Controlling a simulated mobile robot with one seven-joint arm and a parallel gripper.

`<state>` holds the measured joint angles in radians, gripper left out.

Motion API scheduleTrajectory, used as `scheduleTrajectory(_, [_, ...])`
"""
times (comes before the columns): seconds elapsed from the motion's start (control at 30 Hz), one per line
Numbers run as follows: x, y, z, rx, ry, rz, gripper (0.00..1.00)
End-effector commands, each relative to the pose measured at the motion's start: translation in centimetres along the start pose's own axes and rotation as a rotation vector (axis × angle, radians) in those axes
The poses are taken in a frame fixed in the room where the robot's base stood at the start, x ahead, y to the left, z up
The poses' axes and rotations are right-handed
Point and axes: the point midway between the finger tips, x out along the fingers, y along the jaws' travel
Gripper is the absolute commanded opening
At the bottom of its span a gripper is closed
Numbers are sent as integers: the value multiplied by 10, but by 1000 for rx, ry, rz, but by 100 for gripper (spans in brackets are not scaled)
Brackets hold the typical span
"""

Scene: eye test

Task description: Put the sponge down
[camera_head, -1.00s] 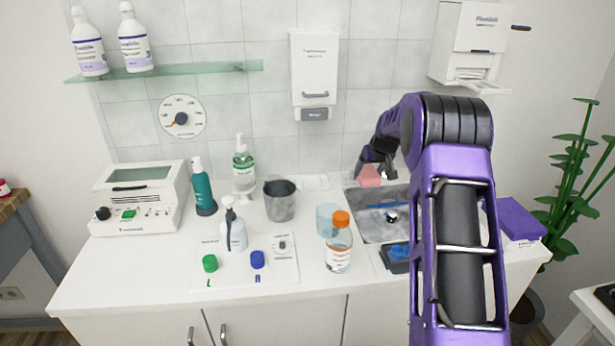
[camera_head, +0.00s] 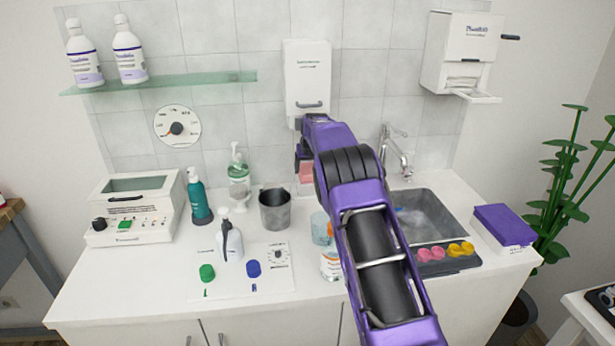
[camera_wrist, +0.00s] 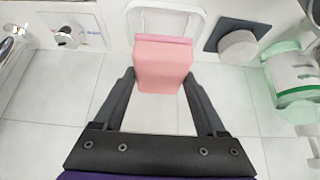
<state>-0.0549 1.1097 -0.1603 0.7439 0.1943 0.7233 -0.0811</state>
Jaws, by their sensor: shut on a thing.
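My gripper (camera_head: 304,154) is shut on the pink sponge (camera_head: 306,172) near the back wall, below the white wall dispenser and right of the metal cup. In the wrist view my gripper (camera_wrist: 160,78) has one black finger on each side of the sponge (camera_wrist: 163,66). A white rounded tray-like rim (camera_wrist: 200,25) shows right beside and beyond the sponge in that view. I cannot tell whether the sponge touches it. My arm hides part of the counter around the sponge.
The metal cup (camera_head: 275,210) and a green soap dispenser (camera_head: 239,178) stand left of the sponge. The sink (camera_head: 436,216) and a dark tray (camera_head: 448,265) are at the right. The wall dispenser (camera_head: 307,75) hangs above.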

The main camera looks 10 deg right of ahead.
Motion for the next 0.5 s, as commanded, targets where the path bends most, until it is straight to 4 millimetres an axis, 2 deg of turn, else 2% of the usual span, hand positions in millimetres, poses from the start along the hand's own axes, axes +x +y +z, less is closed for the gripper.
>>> scheduleTrajectory(0.23, [28,-2,18,-1,-2,0,21])
scheduleTrajectory(0.5, [30,-2,19,-1,0,0,21])
